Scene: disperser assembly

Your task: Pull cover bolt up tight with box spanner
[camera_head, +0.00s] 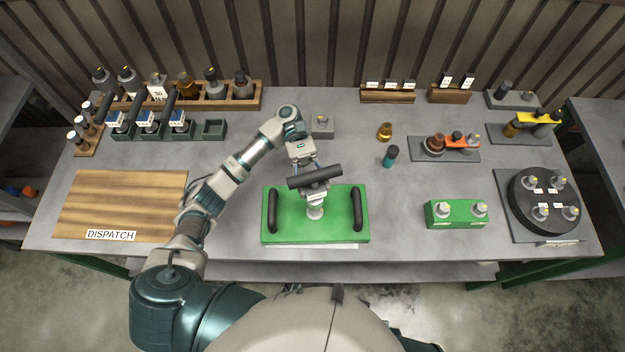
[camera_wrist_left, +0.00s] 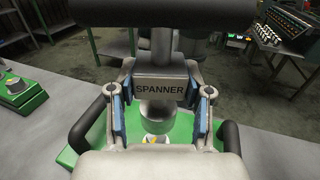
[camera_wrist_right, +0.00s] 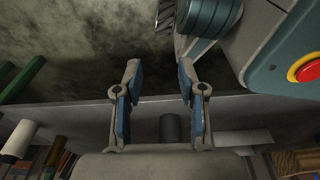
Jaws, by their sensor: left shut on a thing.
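The box spanner has a black crossbar handle (camera_head: 314,176) and a grey block marked SPANNER (camera_wrist_left: 160,89). It stands roughly upright over the middle of the green cover (camera_head: 290,232), between the cover's two black handles. My left gripper (camera_head: 309,187) is shut on the spanner block, with blue pads on both sides in the left wrist view. The bolt head (camera_wrist_left: 155,139) with a yellow mark shows under the spanner's socket; whether the socket is fully seated cannot be told. My right gripper (camera_wrist_right: 159,70) is open and empty, seen only in its wrist view.
A green block (camera_head: 456,214) with two bolts stands to the right, beside a round black fixture (camera_head: 545,198). A teal-and-black piece (camera_head: 390,157) and a brass piece (camera_head: 384,131) stand behind. The wooden DISPATCH board (camera_head: 120,203) at left is bare.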

